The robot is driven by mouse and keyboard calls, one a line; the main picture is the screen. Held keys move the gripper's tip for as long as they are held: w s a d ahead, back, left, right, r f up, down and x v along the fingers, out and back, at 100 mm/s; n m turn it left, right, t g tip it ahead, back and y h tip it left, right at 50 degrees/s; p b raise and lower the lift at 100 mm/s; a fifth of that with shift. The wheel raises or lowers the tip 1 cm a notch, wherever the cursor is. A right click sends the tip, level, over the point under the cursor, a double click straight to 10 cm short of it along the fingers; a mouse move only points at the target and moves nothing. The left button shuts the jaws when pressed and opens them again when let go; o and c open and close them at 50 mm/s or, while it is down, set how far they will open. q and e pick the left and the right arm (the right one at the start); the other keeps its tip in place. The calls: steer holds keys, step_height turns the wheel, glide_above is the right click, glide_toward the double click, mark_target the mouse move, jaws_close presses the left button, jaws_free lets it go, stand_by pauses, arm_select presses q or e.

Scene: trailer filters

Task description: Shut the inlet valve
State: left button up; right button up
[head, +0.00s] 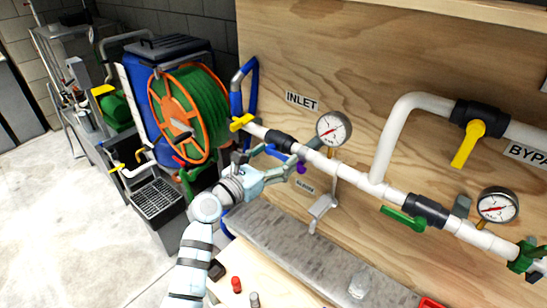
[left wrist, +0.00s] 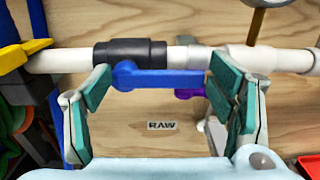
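The inlet valve is a black body (head: 280,140) on the white pipe below the INLET label (head: 302,101). It also shows in the left wrist view (left wrist: 130,52). Its blue lever handle (left wrist: 165,79) lies along the pipe, just below it in that view. My left gripper (head: 277,167) is open in front of the valve. In the left wrist view the gripper's green-padded fingers (left wrist: 162,92) stand apart on either side of the handle, one near its pivot end and one near its far end. Whether either touches it is unclear. My right gripper is not in view.
A pressure gauge (head: 333,128) stands on the pipe right of the valve. A yellow handle (head: 241,122) is at the pipe's left end. A purple part (left wrist: 188,94) shows behind the blue handle, above the RAW label (left wrist: 162,125). A green-handled valve (head: 404,217) lies farther right.

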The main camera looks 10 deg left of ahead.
arm_select(q)
steer(key=c, duration=1)
steer(key=shift+f, duration=0.1)
steer(key=m, duration=0.1)
steer(key=f+m, duration=0.1)
steer(key=m, duration=0.1)
steer(key=shift+f+m+b, duration=0.3)
steer(key=shift+m+b, duration=0.1)
steer(key=shift+m, duration=0.55)
steer(key=shift+f+m+b, duration=0.25)
steer(key=shift+m+b, duration=0.1)
steer(key=shift+m, duration=0.6)
steer(key=o, duration=1.7)
steer(key=shift+c, duration=0.2)
